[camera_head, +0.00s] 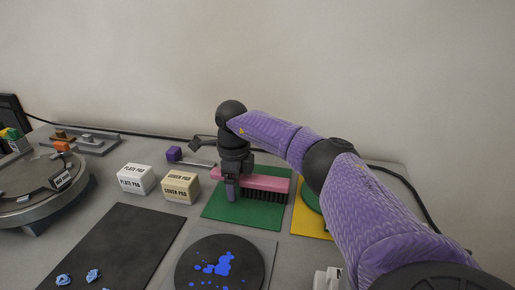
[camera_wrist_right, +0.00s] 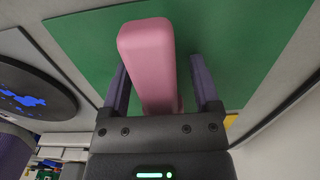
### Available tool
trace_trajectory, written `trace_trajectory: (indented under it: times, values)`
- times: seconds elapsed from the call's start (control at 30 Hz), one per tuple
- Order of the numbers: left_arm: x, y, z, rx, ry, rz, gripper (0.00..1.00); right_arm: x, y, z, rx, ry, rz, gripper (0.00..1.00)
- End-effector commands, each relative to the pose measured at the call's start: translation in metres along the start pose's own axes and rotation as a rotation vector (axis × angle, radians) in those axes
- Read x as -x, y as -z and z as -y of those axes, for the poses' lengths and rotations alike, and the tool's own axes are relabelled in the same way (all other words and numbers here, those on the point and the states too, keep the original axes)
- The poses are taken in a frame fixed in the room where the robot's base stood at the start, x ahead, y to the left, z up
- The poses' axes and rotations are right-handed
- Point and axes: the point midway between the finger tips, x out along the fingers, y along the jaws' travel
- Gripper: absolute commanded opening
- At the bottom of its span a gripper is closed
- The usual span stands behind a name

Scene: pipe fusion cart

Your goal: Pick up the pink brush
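The pink brush (camera_head: 268,183) with dark bristles lies on the green mat (camera_head: 222,211) in the head view. My right gripper (camera_head: 232,188) is down at the brush's left end. In the right wrist view the pink brush handle (camera_wrist_right: 150,60) lies between the two fingers of my right gripper (camera_wrist_right: 160,85). A gap shows between the handle and the right-hand finger, so the gripper is open around it. The handle's lower end is hidden by the gripper body. My left gripper is not in view.
A white pad box (camera_head: 136,179) and a cream pad box (camera_head: 180,187) stand left of the mat. A purple-ended tool (camera_head: 175,154) lies behind them. A dark disc with blue spots (camera_head: 220,268) sits in front. A yellow mat (camera_head: 305,222) lies to the right.

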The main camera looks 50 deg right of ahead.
Motion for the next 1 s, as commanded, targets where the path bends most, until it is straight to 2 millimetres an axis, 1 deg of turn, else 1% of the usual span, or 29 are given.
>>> trace_trajectory:
  times: [0.03, 0.07, 0.1, 0.27, 0.3, 0.37, 0.63, 0.7, 0.77, 0.9, 1.0]
  values:
    - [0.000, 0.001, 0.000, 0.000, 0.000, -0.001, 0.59, 0.001, 0.000, 0.000, 0.000, 0.000, 0.000, 0.71]
    - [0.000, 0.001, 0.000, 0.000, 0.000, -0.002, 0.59, 0.001, 0.000, 0.000, 0.000, 0.000, 0.000, 0.65]
    - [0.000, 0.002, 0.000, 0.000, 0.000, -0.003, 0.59, 0.001, 0.000, 0.000, 0.000, 0.000, 0.000, 0.56]
    - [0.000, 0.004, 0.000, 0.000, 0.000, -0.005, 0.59, 0.001, 0.000, 0.000, 0.000, 0.000, 0.000, 0.22]
    - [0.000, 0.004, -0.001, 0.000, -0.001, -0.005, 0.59, 0.001, 0.000, 0.000, 0.000, 0.000, 0.000, 0.14]
    - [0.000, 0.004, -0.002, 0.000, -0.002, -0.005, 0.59, 0.001, 0.000, 0.000, 0.000, 0.000, 0.000, 0.01]
    - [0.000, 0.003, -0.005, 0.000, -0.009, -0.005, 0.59, 0.001, 0.000, 0.000, 0.000, 0.000, 0.000, 0.00]
    - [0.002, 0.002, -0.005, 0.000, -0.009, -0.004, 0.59, 0.005, 0.000, 0.000, 0.000, 0.000, 0.001, 0.00]
    - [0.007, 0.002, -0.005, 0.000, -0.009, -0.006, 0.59, 0.016, 0.000, 0.000, 0.000, 0.001, 0.002, 0.00]
    - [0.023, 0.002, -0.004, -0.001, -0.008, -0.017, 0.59, 0.058, -0.001, 0.000, 0.001, 0.002, 0.006, 0.00]
    - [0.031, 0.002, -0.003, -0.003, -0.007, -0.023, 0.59, 0.082, -0.001, 0.000, 0.001, 0.001, 0.005, 0.00]
